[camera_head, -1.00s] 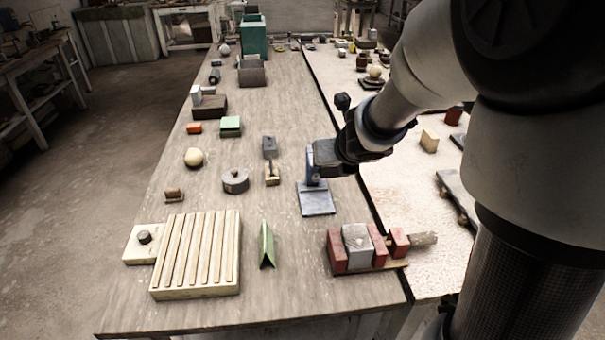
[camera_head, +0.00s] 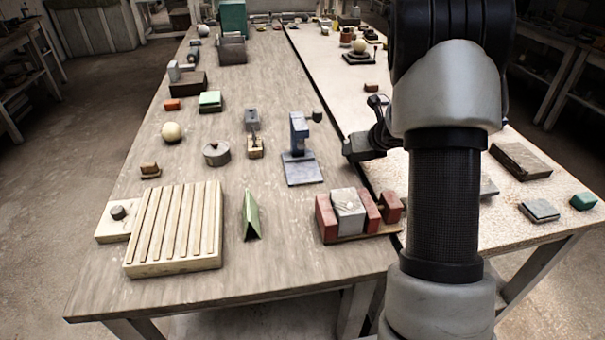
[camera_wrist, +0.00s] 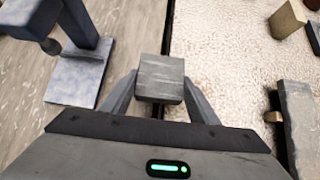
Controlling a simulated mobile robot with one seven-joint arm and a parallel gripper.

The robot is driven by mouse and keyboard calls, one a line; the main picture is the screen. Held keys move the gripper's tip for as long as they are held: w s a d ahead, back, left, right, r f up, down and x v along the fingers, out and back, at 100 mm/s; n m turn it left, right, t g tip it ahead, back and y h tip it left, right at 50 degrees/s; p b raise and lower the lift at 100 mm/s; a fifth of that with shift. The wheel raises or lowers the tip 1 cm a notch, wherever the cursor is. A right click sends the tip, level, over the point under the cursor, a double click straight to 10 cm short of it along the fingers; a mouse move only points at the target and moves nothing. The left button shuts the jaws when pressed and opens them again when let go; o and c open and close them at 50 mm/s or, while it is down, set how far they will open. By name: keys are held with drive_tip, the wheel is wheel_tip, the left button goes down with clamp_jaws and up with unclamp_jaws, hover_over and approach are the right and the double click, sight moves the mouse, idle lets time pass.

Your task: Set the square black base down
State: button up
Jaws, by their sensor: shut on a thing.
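The base is held above the dark gap between the wooden table and the white speckled one. In the head view my gripper (camera_head: 352,147) is right of the blue stand, near that gap. There I cannot clearly tell the base from the dark gripper.
The blue stand (camera_head: 300,150) with its dark knob is close on the left. Red and grey blocks (camera_head: 349,211) sit in front. The white speckled table (camera_head: 440,110) has free room between scattered items. A dark slab (camera_head: 520,160) lies at its right.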

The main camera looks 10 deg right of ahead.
drive_tip(key=shift+w+d+f, duration=0.4)
drive_tip(key=shift+d+f, duration=0.25)
drive_tip(key=shift+f, duration=0.05)
drive_tip(key=b, duration=0.4)
approach(301, 164)
drive_tip(key=w+d, duration=0.1)
drive_tip(key=w+d+f, duration=0.1)
drive_tip(key=w+d, duration=0.1)
drive_tip(key=shift+w+d+f, duration=0.1)
drive_tip(key=shift+d+f, duration=0.2)
drive_tip(key=shift+f, duration=0.05)
drive_tip(key=a+b, duration=0.1)
drive_tip(key=a, duration=0.1)
drive_tip(key=a+f, duration=0.1)
drive_tip(key=a, duration=0.1)
drive_tip(key=shift+f+b, duration=0.15)
drive_tip(key=shift+b, duration=0.25)
drive_tip(key=shift+f, duration=0.15)
drive_tip(key=o, duration=1.6)
drive_tip(key=shift+f, duration=0.15)
drive_tip(key=shift+r, duration=0.2)
